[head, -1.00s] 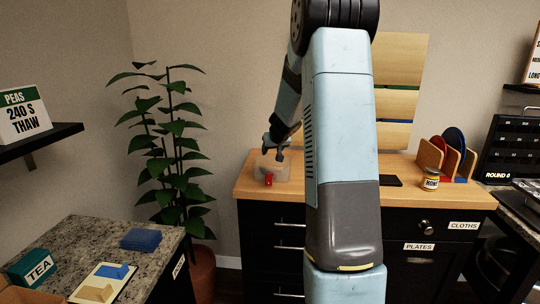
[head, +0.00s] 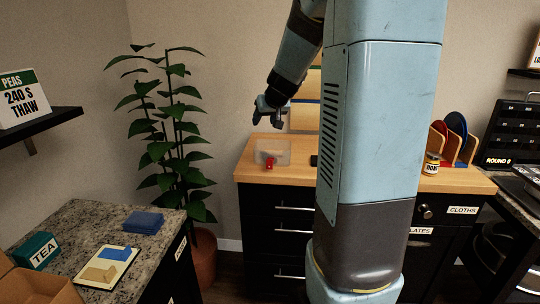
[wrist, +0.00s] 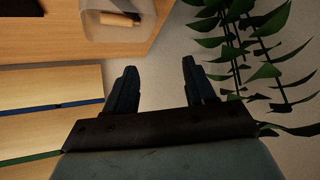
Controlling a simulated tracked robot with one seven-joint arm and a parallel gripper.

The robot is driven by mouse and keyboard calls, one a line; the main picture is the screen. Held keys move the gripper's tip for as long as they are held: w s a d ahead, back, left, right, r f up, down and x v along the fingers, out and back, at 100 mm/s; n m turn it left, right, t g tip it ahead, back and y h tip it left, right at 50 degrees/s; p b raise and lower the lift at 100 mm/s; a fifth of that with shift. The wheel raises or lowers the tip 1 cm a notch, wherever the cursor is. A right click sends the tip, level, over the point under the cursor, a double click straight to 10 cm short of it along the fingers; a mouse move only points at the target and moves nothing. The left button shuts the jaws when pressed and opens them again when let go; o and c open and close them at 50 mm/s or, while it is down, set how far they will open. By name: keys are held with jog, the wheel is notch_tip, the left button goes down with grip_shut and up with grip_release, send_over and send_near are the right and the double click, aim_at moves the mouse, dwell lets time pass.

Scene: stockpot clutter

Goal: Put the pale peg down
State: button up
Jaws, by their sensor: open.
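My gripper (head: 268,114) is open and empty, raised above the wooden counter and the clear bin (head: 284,152). In the wrist view its two dark fingers (wrist: 159,78) stand wide apart with only floor and wall behind them. A pale tan peg-like piece (wrist: 112,19) with a dark end lies in the clear bin (wrist: 95,32) at the top of the wrist view, apart from the fingers. In the head view I cannot make out this piece. A red piece (head: 269,164) shows at the bin's front.
The wooden counter (head: 245,172) carries a jar (head: 431,164) and a plate rack at right. A tall plant (head: 175,130) stands left of the counter, close beside my fingers in the wrist view. A granite counter (head: 80,222) with a tea box (head: 36,251) is at lower left.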

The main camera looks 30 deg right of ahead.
jog(key=s+a+r+n+g+y, duration=0.1)
jog(key=s+a+r, duration=0.1)
jog(key=s+a, duration=0.45)
jog(key=s+a+r, duration=0.3)
jog(key=s+a, duration=0.2)
jog(key=s, duration=0.2)
jog(key=s+a+f+g, duration=0.1)
jog(key=s+a, duration=0.1)
jog(key=s, duration=0.7)
jog(key=s+a+f+g, duration=0.1)
jog(key=s+a, duration=0.1)
jog(key=s, duration=0.8)
jog(key=shift+a+h, duration=0.15)
jog(key=shift+h, duration=0.15)
jog(key=shift+f, duration=0.1)
